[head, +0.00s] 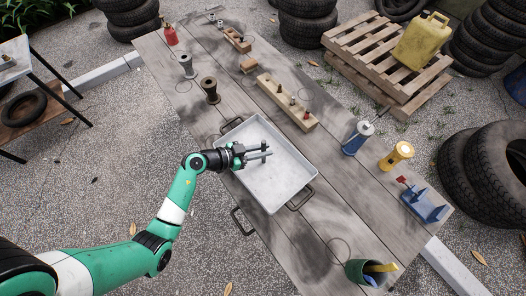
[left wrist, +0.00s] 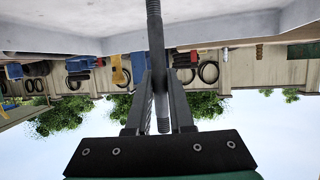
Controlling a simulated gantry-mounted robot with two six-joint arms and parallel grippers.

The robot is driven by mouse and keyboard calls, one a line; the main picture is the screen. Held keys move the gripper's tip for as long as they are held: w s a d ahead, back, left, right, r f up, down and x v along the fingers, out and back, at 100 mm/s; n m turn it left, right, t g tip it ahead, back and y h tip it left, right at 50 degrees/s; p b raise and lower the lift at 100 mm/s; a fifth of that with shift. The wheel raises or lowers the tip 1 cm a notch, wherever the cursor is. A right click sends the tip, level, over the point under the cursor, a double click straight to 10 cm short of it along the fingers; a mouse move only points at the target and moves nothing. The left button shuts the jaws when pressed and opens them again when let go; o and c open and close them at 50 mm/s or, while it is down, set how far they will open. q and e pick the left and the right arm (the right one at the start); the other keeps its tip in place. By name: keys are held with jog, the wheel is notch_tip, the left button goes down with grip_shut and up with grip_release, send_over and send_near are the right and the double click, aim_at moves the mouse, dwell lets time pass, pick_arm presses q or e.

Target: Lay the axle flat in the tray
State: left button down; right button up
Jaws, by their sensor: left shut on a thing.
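The tray (head: 277,180) is a shallow pale grey metal box with dark handles, on the wooden table in the head view. My left gripper (head: 262,151) is over the tray's upper-left part. The axle (left wrist: 156,45) is a slim dark grey rod with a threaded part. In the left wrist view it runs lengthwise between the fingers of my left gripper (left wrist: 160,92), which is shut on it. Pale tray surface (left wrist: 60,28) fills the top of that view. In the head view I cannot tell the axle from the fingers. My right gripper is not in view.
A wooden block with pegs (head: 287,101) lies beyond the tray. A dark spool (head: 210,91) stands to its upper left. A blue lantern-like item (head: 357,138) and a yellow one (head: 397,155) stand right. A green cup (head: 370,271) is at the near end.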

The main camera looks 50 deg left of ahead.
pick_arm(q)
jog(key=c, duration=0.8)
grip_release()
jog(key=p+v, duration=0.5)
jog(key=v, duration=0.7)
jog(key=shift+r, duration=0.15)
